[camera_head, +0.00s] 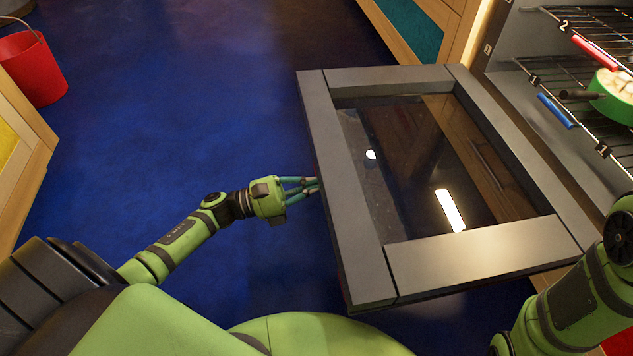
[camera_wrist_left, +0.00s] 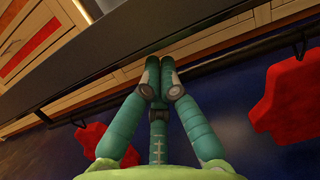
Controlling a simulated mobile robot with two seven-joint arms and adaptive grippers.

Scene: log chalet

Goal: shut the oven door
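The oven door (camera_head: 358,245) is open and folded down about level, a grey frame around a dark glass pane. Its outer edge faces left in the head view. My left gripper (camera_head: 316,187) is at the middle of that edge, its tips touching or very close to it. In the left wrist view the fingers (camera_wrist_left: 160,72) come together at their tips, below the dark door edge (camera_wrist_left: 150,35). A thin dark bar (camera_wrist_left: 245,52) runs behind them; I cannot tell whether they touch it. My right arm shows at the lower right, its gripper out of view.
Inside the oven (camera_head: 508,40), wire racks (camera_head: 545,72) hold a green pan (camera_head: 612,100). A red bucket (camera_head: 35,75) stands at the upper left beside a wooden cabinet (camera_head: 25,150). The blue floor (camera_head: 200,110) left of the door is clear.

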